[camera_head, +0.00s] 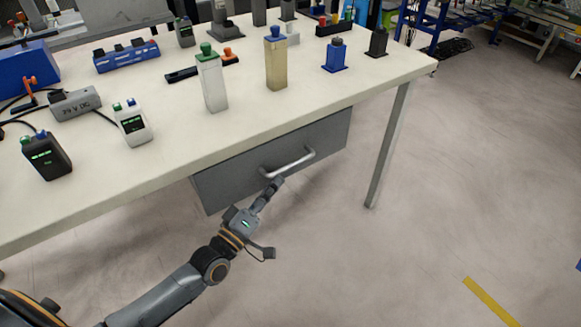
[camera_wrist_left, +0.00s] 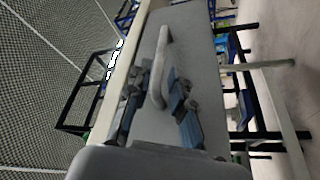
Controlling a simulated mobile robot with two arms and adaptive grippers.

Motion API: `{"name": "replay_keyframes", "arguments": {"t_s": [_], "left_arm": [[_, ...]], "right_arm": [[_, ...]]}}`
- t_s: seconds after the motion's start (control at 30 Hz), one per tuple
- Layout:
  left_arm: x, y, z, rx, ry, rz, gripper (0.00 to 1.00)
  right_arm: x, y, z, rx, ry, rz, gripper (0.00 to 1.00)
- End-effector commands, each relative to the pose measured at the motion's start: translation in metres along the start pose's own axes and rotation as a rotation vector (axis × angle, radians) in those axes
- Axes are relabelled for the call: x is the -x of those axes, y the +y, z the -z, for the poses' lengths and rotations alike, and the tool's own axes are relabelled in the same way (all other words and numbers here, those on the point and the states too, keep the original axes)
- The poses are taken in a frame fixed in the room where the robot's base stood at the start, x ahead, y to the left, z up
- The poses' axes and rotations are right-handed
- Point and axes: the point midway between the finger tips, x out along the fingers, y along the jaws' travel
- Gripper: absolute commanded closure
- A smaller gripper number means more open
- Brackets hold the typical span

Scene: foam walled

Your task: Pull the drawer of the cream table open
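The cream table (camera_head: 300,112) has a grey drawer (camera_head: 235,180) under its near edge, with a silver bar handle (camera_head: 290,163) on its front. The drawer looks shut. My left gripper (camera_head: 272,218) is just in front of the drawer, near the left end of the handle, with its fingers spread apart. In the left wrist view, the handle (camera_wrist_left: 161,62) extends between the two blue-padded fingers of the open gripper (camera_wrist_left: 158,95) against the drawer front (camera_wrist_left: 195,55). I cannot tell whether either finger touches the handle. My right gripper is not in view.
A table leg (camera_head: 390,145) stands to the right of the drawer. Bottles (camera_head: 211,82), a white device (camera_head: 132,124) and a black device (camera_head: 47,156) stand on the tabletop. The floor (camera_head: 380,270) in front and to the right is clear, with a yellow stripe (camera_head: 490,302).

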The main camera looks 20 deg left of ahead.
Motion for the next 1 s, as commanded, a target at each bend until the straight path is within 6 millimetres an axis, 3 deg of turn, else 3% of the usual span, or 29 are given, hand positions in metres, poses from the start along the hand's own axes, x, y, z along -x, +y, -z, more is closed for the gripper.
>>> {"name": "replay_keyframes", "arguments": {"t_s": [0.2,0.4,0.77,0.9,1.0], "left_arm": [[-0.044,0.000,0.000,0.002,0.002,-0.002,0.78],[-0.066,-0.001,-0.001,0.000,0.000,0.000,0.78],[-0.072,-0.001,-0.001,0.000,-0.001,0.002,0.78],[-0.071,-0.001,-0.001,0.000,-0.001,0.002,1.00],[-0.071,-0.001,-0.001,-0.001,-0.001,0.002,1.00]], "right_arm": [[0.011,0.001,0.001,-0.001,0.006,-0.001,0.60],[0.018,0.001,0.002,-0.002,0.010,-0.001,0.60],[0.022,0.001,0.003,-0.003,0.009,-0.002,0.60],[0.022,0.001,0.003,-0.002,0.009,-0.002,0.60],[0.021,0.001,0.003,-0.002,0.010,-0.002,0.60]]}}
